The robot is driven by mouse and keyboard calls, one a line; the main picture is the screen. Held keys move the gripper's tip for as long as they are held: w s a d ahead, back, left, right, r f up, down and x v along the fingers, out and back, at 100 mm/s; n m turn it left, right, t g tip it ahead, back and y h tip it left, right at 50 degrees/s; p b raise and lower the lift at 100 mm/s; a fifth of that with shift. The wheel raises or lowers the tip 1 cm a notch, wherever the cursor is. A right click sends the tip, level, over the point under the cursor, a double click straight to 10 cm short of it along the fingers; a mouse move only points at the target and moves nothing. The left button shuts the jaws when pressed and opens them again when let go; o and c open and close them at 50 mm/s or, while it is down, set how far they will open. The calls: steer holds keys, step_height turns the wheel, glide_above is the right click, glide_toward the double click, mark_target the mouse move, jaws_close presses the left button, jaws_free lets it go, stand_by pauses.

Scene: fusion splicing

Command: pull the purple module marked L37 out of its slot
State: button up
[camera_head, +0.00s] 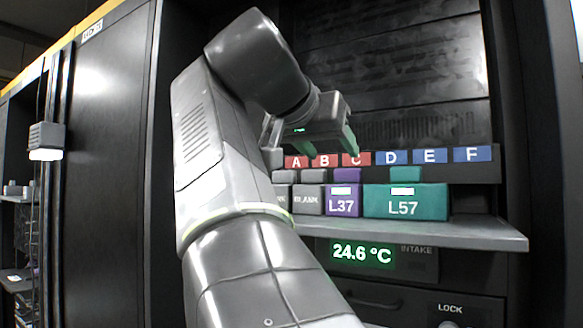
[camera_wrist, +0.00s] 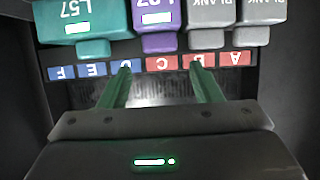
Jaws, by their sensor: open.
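The purple module marked L37 (camera_head: 342,202) sits in the row on the shelf, below the red label C, with a smaller purple block on top. It shows upside down at the top of the wrist view (camera_wrist: 155,14), its smaller block facing the fingers. My gripper (camera_head: 332,149) is open and empty, above and behind the module near the label strip. In the wrist view its two green fingers (camera_wrist: 162,76) are spread apart, one on either side of the purple block's line, short of it. Nothing is between them.
A wider teal module L57 (camera_head: 405,202) stands right of L37, and grey blank modules (camera_head: 309,201) stand left. The label strip (camera_head: 473,155) runs behind them. The shelf edge (camera_head: 480,236) has free space in front; a display reading 24.6 °C (camera_head: 362,253) is below.

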mark_target(346, 170)
steer(key=shift+p+x, duration=0.55)
steer(key=shift+x, duration=3.55)
steer(key=c, duration=0.9)
steer(key=shift+s, duration=0.15)
